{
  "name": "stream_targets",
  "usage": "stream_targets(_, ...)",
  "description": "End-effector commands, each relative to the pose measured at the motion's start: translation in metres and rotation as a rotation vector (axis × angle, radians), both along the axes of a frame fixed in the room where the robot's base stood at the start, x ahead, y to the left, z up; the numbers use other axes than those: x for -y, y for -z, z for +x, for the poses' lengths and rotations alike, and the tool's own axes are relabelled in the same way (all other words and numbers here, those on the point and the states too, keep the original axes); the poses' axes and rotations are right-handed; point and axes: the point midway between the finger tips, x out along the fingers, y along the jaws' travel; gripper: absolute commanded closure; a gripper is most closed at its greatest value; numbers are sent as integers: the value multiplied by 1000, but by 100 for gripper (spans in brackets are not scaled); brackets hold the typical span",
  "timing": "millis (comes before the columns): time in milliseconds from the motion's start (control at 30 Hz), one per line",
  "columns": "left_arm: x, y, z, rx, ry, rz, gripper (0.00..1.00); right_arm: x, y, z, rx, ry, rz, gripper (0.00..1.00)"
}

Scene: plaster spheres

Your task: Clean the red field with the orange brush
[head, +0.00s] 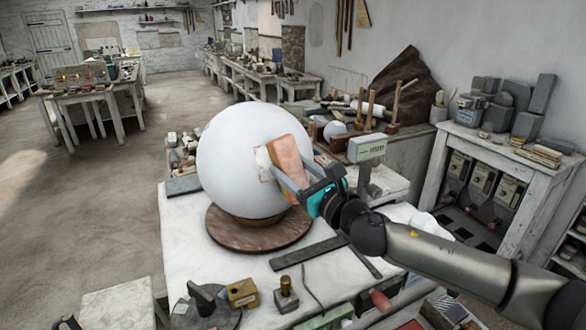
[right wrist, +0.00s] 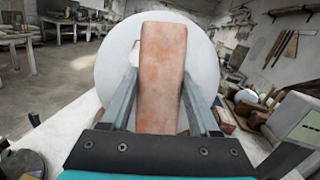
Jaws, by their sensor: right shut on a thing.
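A big white plaster sphere (head: 225,150) rests on a round brown turntable (head: 250,232) on the white worktable. It also fills the middle of the right wrist view (right wrist: 112,72). A small patch with a thin reddish outline, the red field (head: 263,165), shows on its right side, partly hidden by the brush. My right gripper (head: 292,180) is shut on the orange brush (head: 291,155), a block with an orange-pink face. The brush is at the sphere beside the patch; I cannot tell whether it touches. It stands between the fingers in the right wrist view (right wrist: 162,75). My left gripper is not seen.
A flat dark bar (head: 308,252), a small brass-coloured box (head: 242,293) and a small block with a knob (head: 286,295) lie in front of the turntable. Cluttered shelving stands at the far right.

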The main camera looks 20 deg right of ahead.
Motion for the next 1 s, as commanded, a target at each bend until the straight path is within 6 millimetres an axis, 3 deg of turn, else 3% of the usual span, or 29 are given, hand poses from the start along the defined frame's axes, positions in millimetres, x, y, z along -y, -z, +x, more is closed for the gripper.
stream_targets(467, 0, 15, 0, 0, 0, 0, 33, 6, 19, -6, 1, 1, 0, 100)
stream_targets(767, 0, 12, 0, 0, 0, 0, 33, 5, 17, -4, 1, 1, 0, 100)
stream_targets(1000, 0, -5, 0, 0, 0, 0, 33, 2, 2, -2, 2, 0, 1, 100)
